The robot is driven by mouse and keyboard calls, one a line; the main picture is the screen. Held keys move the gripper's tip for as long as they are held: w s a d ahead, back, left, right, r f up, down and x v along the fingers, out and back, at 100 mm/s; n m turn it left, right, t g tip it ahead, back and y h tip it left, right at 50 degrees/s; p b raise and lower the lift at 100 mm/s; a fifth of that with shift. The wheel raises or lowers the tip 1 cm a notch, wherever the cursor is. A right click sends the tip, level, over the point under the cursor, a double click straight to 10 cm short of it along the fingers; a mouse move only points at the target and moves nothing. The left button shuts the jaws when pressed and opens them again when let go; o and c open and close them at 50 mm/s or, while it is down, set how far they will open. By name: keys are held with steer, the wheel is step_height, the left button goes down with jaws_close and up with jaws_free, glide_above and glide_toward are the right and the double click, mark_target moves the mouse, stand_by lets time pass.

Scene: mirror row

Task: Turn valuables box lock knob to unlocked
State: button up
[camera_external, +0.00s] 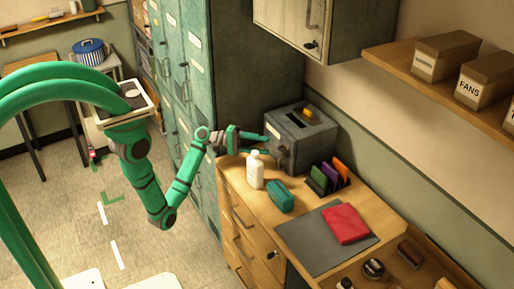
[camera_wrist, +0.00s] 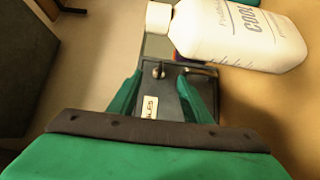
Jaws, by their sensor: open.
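The grey valuables box (camera_external: 312,134) stands on the wooden cabinet top, with a slot and a small yellow item on its top. Its lock knob (camera_external: 283,149) is on the front face. In the wrist view the silver knob (camera_wrist: 158,72) shows between my fingers, near a label (camera_wrist: 150,106) on the box (camera_wrist: 172,106). My gripper (camera_external: 268,144) is open at the box's front, and its green fingers also show in the wrist view (camera_wrist: 160,80). I cannot tell whether the fingers touch the knob, nor which way the knob is set.
A white bottle (camera_external: 255,172) stands close to my gripper and shows large in the wrist view (camera_wrist: 245,35). A teal case (camera_external: 281,196), coloured folders (camera_external: 329,176) and a red item (camera_external: 345,223) on a grey mat (camera_external: 297,240) lie nearby. Green lockers (camera_external: 198,85) stand behind.

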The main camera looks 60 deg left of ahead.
steer(key=a+f+t+y, duration=0.1)
steer(key=y, duration=0.1)
steer(key=s+a+f+t+y, duration=0.1)
steer(key=a+f+y, duration=0.1)
steer(key=y, duration=0.1)
steer(key=a+f+t+y, duration=0.2)
steer(key=shift+s+a+f+n+y, duration=0.15)
steer(key=shift+a+f+n+y, duration=0.05)
steer(key=shift+f+n+y, duration=0.1)
steer(key=shift+s+a+f+t+y, duration=0.2)
steer(key=shift+s+a+y, duration=0.05)
steer(key=shift+y, duration=0.3)
steer(key=shift+s+a+f+t+y, duration=0.15)
steer(key=shift+s+a+t+y, duration=0.1)
steer(key=shift+y, duration=0.3)
steer(key=s+m+y, duration=0.1)
steer(key=s, duration=0.1)
steer(key=s+a+f+m+y, duration=0.1)
steer(key=s, duration=0.1)
steer(key=s+m+y, duration=0.1)
steer(key=s+y, duration=0.1)
steer(key=shift+s+a+f+t, duration=0.2)
steer(key=shift+s+f+t, duration=0.1)
steer(key=shift+t, duration=0.05)
steer(key=s+d+f+m, duration=0.2)
steer(key=s+f+m, duration=0.1)
steer(key=s, duration=0.9)
steer(key=shift+f+y, duration=0.4)
steer(key=shift+f, duration=0.25)
steer(key=c, duration=0.5)
